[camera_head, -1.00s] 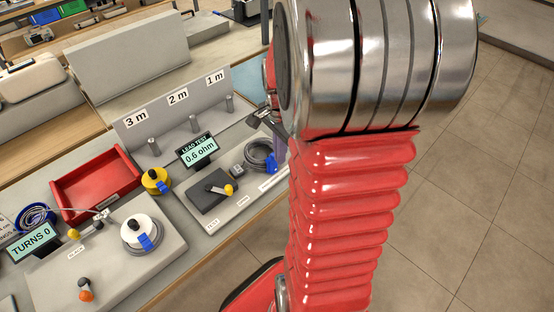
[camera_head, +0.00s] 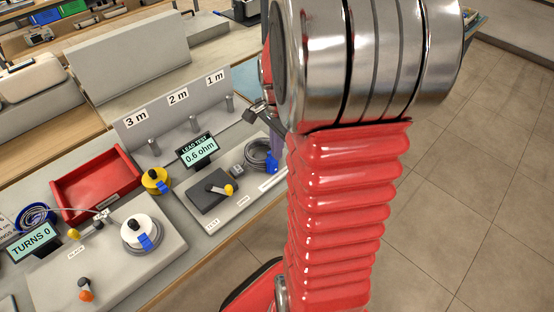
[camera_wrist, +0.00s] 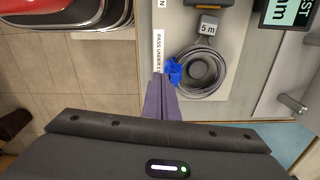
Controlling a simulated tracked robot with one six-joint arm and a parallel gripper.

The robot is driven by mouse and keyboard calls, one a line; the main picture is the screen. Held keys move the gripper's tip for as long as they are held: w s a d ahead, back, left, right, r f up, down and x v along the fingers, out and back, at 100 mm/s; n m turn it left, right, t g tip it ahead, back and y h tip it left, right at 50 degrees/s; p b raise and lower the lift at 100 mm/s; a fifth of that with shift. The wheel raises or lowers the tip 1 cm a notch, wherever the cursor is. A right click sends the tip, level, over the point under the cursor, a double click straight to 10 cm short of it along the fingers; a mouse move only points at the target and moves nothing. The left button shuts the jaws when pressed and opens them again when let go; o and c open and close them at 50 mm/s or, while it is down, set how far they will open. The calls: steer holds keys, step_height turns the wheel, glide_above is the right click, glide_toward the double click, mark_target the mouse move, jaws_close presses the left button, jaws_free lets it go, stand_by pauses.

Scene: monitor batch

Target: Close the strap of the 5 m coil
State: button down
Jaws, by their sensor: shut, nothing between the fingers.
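The grey cable coil (camera_wrist: 203,68) lies on the light test board, with a "5 m" tag (camera_wrist: 208,27) beside it. It also shows in the head view (camera_head: 257,152), partly hidden by my arm. A blue strap (camera_wrist: 173,72) sits on the coil's left edge in the wrist view; I cannot tell whether it is closed. My gripper (camera_wrist: 160,79) has purple fingers, shut and empty, with their tips right beside the strap. Whether they touch it is unclear. In the head view the fingers (camera_head: 277,148) are partly visible at the coil's right side.
The lead test display (camera_head: 198,151) reads 0.6 ohm. Pegs marked 3 m, 2 m and 1 m stand behind the board. A red tray (camera_head: 95,187), a yellow spool (camera_head: 155,181) and a white spool (camera_head: 139,231) are to the left. The floor at right is clear.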

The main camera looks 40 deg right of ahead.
steer(key=shift+w, duration=0.45)
steer(key=shift+w+d, duration=0.1)
steer(key=shift+w, duration=0.5)
steer(key=shift+w+f, duration=0.1)
steer(key=shift+w, duration=0.5)
steer(key=shift+w+d+f, duration=0.1)
steer(key=shift+w+f, duration=0.15)
steer(key=shift+w, duration=0.15)
stand_by(0.5)
